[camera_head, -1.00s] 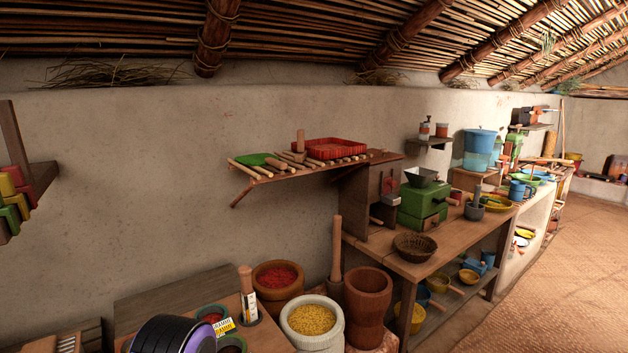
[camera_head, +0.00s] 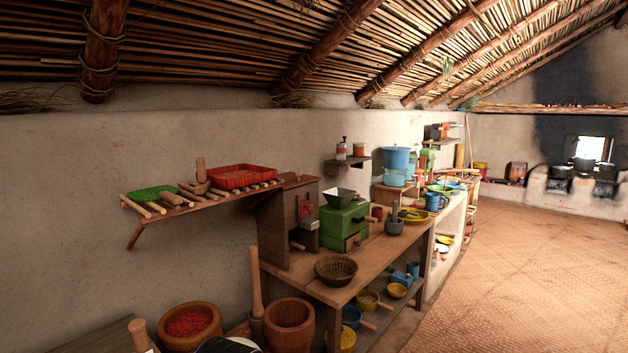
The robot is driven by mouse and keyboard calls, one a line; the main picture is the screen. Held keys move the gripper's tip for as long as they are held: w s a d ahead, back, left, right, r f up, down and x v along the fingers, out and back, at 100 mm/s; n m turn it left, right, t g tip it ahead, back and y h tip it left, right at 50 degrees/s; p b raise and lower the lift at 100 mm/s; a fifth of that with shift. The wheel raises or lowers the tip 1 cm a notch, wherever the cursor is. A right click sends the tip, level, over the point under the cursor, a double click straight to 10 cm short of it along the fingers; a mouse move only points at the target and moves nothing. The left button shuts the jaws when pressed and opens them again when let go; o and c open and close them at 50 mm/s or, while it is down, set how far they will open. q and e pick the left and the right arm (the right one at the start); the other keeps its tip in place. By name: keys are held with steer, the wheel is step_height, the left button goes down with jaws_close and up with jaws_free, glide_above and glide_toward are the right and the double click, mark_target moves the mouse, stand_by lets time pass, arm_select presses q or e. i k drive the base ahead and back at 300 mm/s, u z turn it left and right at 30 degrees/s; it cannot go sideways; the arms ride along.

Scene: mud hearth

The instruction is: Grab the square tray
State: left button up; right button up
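A red tray (camera_head: 243,177) with raised sides, square or nearly so, lies on the slatted wall shelf (camera_head: 207,199) left of the picture's middle. A flat green tray or mat (camera_head: 153,193) lies at the left end of the same shelf, with a wooden piece (camera_head: 200,170) standing between them. I cannot tell for certain which one the task means. Neither of my grippers shows. A dark rounded shape with a light rim at the bottom edge may be part of my arm.
A wooden table (camera_head: 350,270) below and right of the shelf holds a green box mill (camera_head: 343,225) and a woven basket (camera_head: 336,268). A wooden mortar (camera_head: 290,325) and a bowl of red grains (camera_head: 189,325) stand below the shelf. The woven floor (camera_head: 520,270) at right is clear.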

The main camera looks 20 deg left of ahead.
mark_target(237, 175)
steer(key=z, duration=0.4)
steer(key=i, duration=2.05)
steer(key=u, duration=0.55)
